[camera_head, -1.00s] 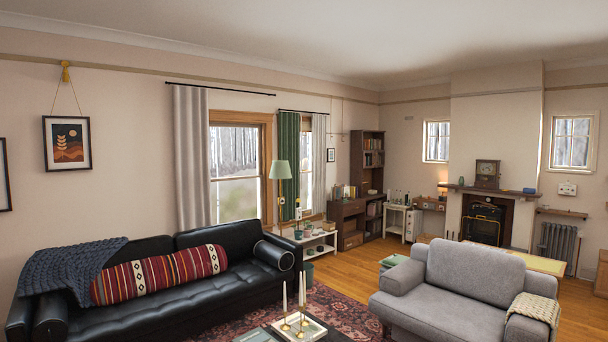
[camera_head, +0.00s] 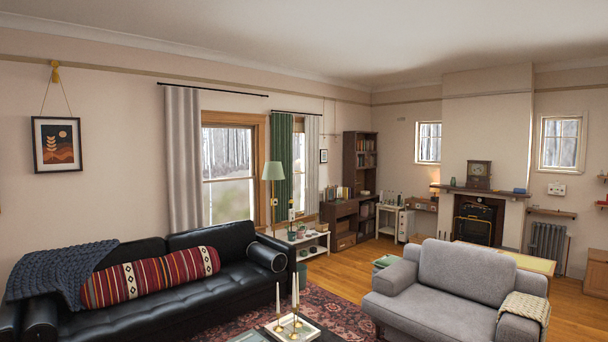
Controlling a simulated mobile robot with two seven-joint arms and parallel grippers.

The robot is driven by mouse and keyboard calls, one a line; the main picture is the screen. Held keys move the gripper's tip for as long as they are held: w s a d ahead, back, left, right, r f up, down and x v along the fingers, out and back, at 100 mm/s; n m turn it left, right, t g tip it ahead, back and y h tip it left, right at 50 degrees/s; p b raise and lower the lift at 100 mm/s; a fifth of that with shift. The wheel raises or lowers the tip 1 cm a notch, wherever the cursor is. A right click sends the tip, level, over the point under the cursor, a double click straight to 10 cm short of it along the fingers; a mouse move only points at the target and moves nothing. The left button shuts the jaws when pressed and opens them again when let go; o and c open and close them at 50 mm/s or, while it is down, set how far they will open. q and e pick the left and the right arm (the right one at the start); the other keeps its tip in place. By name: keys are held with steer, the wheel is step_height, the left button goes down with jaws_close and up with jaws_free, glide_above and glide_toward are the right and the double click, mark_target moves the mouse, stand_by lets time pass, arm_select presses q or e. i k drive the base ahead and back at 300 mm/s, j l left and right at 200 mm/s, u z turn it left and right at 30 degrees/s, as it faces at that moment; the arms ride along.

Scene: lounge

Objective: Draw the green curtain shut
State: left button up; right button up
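The green curtain (camera_head: 283,160) hangs gathered at the left side of the farther window (camera_head: 299,170), from a dark rod (camera_head: 296,113). A pale grey curtain (camera_head: 312,165) hangs at the right side of the same window. A strip of glass shows bare between the two. The lamp's pale green shade (camera_head: 273,170) stands in front of the green curtain's left edge, and its lower end is partly hidden by things on the white shelf. Neither of my grippers shows in the head view.
A black sofa (camera_head: 150,285) and a white shelf unit (camera_head: 302,248) with pots stand along the window wall. A grey armchair (camera_head: 455,285) and a low table with candles (camera_head: 293,325) fill the foreground. Wooden floor (camera_head: 345,268) is clear between shelf and armchair.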

mark_target(288, 117)
steer(key=z, duration=0.15)
steer(key=i, duration=11.45)
steer(key=i+u, duration=0.15)
steer(key=i, duration=0.5)
steer(key=i+l+u, duration=0.2)
steer(key=i, duration=0.4)
steer(key=i+l+u, duration=0.15)
steer(key=i, duration=0.5)
